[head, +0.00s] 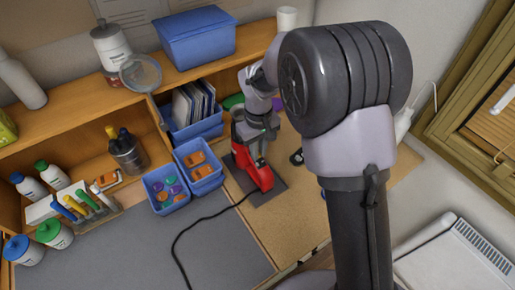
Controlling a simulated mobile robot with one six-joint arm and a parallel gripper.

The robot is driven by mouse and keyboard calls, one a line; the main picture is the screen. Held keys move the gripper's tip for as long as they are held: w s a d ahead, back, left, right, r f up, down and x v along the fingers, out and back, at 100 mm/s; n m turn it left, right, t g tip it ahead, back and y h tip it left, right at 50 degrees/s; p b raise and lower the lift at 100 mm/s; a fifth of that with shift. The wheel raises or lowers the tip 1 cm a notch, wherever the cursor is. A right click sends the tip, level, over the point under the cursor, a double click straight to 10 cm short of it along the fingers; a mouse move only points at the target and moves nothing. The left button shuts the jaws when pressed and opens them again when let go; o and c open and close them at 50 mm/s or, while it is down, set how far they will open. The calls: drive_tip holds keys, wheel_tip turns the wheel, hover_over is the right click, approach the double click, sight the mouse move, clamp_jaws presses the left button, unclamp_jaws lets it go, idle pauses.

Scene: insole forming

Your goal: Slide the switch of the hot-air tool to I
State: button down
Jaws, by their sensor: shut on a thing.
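The red hot-air tool (258,178) stands on a dark mat (267,192) near the middle of the bench, with a black cord running from its lower front. My gripper (259,158) reaches down over it from above and behind. Its fingers are closed at the tool's upper front part, touching it. The switch and its I mark are too small and too covered by the fingers to make out, so I cannot tell its position.
Two blue bins, one (166,190) with coloured discs and one (198,166) with orange pieces, stand left of the tool. The black cord (200,221) crosses the grey mat. Bottles (55,233) and tools fill the left. Shelving (140,90) rises behind. The brown bench front (285,222) is clear.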

drive_tip(key=shift+s+d+f, duration=0.1)
drive_tip(key=shift+s+d, duration=0.15)
drive_tip(key=shift+s, duration=0.05)
drive_tip(key=c, duration=1.4)
unclamp_jaws()
drive_tip(key=shift+w+a, duration=0.1)
drive_tip(key=shift+o, duration=0.2)
wheel_tip(320, 180, up, 17)
drive_tip(key=p, duration=0.4)
drive_tip(key=shift+r, duration=0.2)
drive_tip(key=s+d+f+m+t+b, duration=0.2)
drive_tip(key=s+d+m+b, duration=0.1)
drive_tip(key=s+b, duration=0.2)
drive_tip(key=s+d+f+m+t+y+b, duration=0.1)
drive_tip(key=s+d+f+m+t+b, duration=0.1)
drive_tip(key=s, duration=0.8)
drive_tip(key=s+d+f+m+t+y+b, duration=0.1)
drive_tip(key=s+d+f+m+b, duration=0.3)
drive_tip(key=s+b, duration=0.4)
drive_tip(key=shift+s+d+f+m+t, duration=0.25)
drive_tip(key=shift+d+m+t, duration=0.15)
drive_tip(key=shift+d+m, duration=0.5)
